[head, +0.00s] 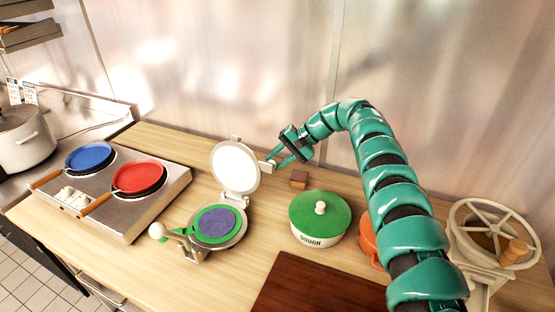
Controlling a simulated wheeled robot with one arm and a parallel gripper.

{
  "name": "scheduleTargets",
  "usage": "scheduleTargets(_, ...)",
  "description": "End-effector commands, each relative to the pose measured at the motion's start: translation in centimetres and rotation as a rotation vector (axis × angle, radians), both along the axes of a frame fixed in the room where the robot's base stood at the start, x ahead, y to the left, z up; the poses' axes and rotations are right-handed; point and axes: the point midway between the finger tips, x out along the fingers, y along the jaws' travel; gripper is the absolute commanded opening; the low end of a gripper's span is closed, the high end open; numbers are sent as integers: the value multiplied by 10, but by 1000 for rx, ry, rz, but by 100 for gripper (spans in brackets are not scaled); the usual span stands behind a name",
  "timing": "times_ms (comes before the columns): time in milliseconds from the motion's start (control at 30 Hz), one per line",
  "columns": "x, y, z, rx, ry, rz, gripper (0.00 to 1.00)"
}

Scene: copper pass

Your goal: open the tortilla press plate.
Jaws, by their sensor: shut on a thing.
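The tortilla press stands on the wooden counter. Its round white top plate (235,167) is swung up and stands nearly upright above the hinge. Its lower plate (242,227) lies exposed, with a green ring and a purple-grey disc on it. A lever with a pale knob (158,231) sticks out at the press's front left. My gripper (271,161) reaches in from the right and is shut on the small pale tab (266,168) at the raised plate's right edge. The fingertips partly hide the tab.
A dark red board (315,285) lies in front. A griddle with blue (90,156) and red (138,176) pans is left. A wheeled grinder (490,240) stands far right.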

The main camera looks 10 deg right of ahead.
Motion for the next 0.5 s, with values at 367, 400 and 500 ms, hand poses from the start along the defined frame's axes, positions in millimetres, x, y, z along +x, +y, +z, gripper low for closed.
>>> scheduleTargets(367,-1,-3,-5,-6,7,-2,0)
scheduleTargets(400,-1,-3,-6,-6,7,-2,0)
scheduleTargets(500,-1,-2,-5,-5,8,-1,46)
